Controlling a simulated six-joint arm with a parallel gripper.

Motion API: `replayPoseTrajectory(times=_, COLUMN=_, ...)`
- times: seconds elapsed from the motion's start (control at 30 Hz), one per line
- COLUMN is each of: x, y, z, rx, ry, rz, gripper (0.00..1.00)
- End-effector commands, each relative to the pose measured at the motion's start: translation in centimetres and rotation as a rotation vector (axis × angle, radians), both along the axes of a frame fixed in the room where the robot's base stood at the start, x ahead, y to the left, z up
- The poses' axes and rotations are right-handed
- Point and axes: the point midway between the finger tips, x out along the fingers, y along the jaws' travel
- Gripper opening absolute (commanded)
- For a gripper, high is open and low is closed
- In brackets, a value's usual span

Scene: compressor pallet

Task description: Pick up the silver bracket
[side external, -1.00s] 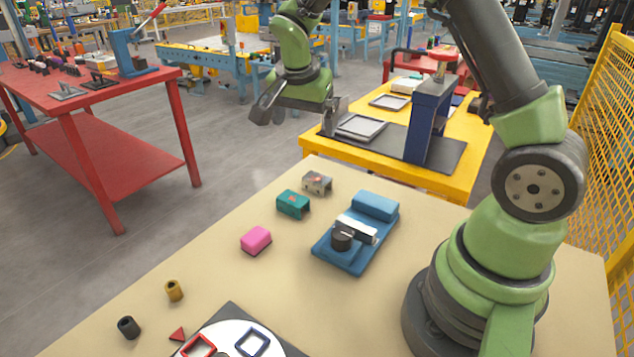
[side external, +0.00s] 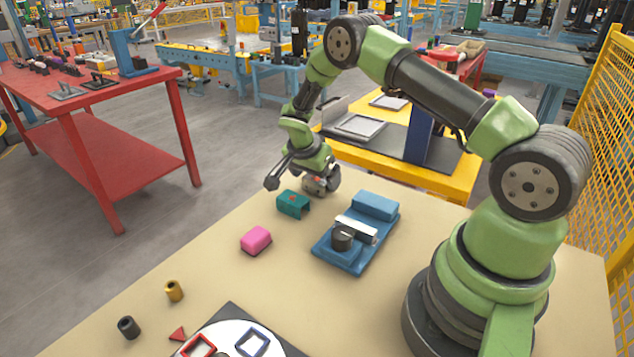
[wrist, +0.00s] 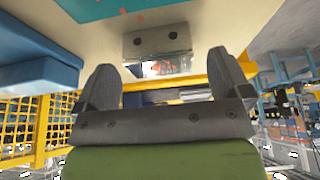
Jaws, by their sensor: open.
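The silver bracket (side external: 315,184) sits on the tan table near its far edge, partly hidden by my gripper in the side view. In the wrist view the silver bracket (wrist: 157,40) shows a grey face with two dark holes, and lies ahead of and between the fingertips. My gripper (side external: 301,182) is low over the table's far end, beside the bracket. In the wrist view my gripper (wrist: 162,62) has its fingers wide apart with nothing held between them. Whether a finger touches the bracket cannot be told.
A teal bracket (side external: 292,204) stands close to the silver one. A pink block (side external: 256,240), a blue fixture (side external: 340,252), and yellow (side external: 174,291) and dark (side external: 129,327) cylinders are nearer. A yellow table (side external: 440,180) stands behind.

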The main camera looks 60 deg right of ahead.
Motion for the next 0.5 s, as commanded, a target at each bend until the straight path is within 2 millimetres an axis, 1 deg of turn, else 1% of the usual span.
replayPoseTrajectory(times=0.03, x=0.0, y=-0.3, z=-0.8, rx=0.001, ry=0.002, rz=-0.001, gripper=0.96)
replayPoseTrajectory(times=0.13, x=0.0, y=-0.7, z=-1.7, rx=0.002, ry=0.002, rz=-0.001, gripper=0.96)
replayPoseTrajectory(times=0.4, x=0.0, y=-0.8, z=-1.9, rx=0.002, ry=-0.001, rz=0.0, gripper=0.96)
replayPoseTrajectory(times=0.47, x=0.0, y=-0.8, z=-1.9, rx=0.002, ry=-0.001, rz=0.0, gripper=0.82)
replayPoseTrajectory(times=0.5, x=0.0, y=-0.8, z=-1.9, rx=0.002, ry=-0.001, rz=0.0, gripper=0.73)
